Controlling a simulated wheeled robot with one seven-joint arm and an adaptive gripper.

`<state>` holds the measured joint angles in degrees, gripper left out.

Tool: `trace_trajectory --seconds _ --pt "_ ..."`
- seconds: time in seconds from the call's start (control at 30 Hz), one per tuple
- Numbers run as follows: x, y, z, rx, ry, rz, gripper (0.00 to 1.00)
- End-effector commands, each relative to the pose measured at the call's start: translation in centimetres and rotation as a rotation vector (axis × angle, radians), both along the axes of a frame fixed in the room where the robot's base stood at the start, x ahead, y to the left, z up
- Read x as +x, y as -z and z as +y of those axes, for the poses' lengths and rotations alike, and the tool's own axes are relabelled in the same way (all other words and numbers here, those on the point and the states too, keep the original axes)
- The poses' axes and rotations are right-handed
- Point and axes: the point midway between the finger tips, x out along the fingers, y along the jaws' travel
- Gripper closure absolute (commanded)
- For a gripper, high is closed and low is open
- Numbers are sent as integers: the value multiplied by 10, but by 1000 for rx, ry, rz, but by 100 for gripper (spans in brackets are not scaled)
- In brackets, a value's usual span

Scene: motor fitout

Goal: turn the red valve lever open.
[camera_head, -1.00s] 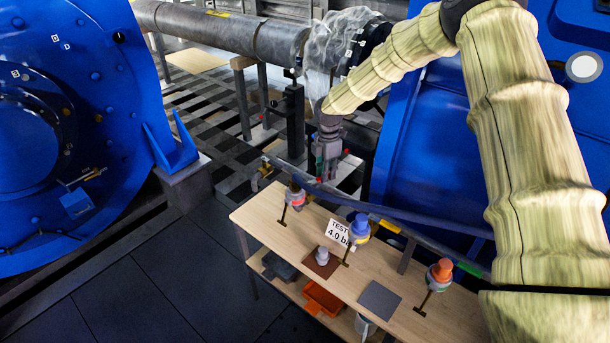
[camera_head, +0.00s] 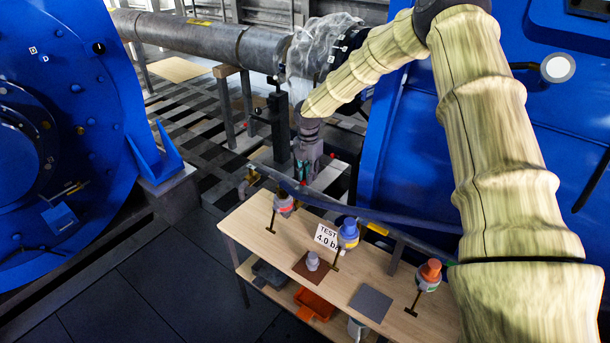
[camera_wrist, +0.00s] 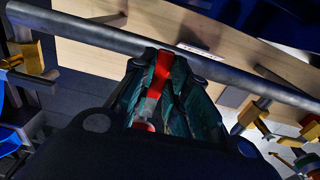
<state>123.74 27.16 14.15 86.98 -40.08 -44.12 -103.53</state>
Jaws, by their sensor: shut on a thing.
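My gripper (camera_wrist: 160,95) is shut on the red valve lever (camera_wrist: 161,68), which lies between its dark fingers in the wrist view. A grey metal piece and a second red part show lower down between the fingers. The lever's outer end reaches close to a grey pipe (camera_wrist: 105,38) that crosses the wrist view; I cannot tell whether they touch. In the head view my gripper (camera_head: 306,172) points down behind the bench, and little of the lever can be made out there. The valve body is mostly hidden.
A wooden bench (camera_head: 262,240) carries capped fittings in red, blue (camera_head: 348,232) and orange (camera_head: 431,270), and a "TEST 4.0 ba" sign (camera_head: 327,237). A dark blue pipe (camera_head: 375,213) runs along its back edge. Large blue machines (camera_head: 60,120) stand left and right. Dark floor at front left is clear.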

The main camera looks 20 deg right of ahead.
Motion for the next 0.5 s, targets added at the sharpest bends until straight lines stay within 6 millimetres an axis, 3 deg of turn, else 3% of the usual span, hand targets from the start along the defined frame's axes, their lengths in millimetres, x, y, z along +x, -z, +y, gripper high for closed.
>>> trace_trajectory --seconds 0.2,0.23,0.3,0.5 --pt "0 0 0 -1 -3 0 100" --pt "0 0 0 -1 -3 0 78" --pt "0 0 0 -1 -3 0 65" --pt "0 0 1 -1 -2 0 62"
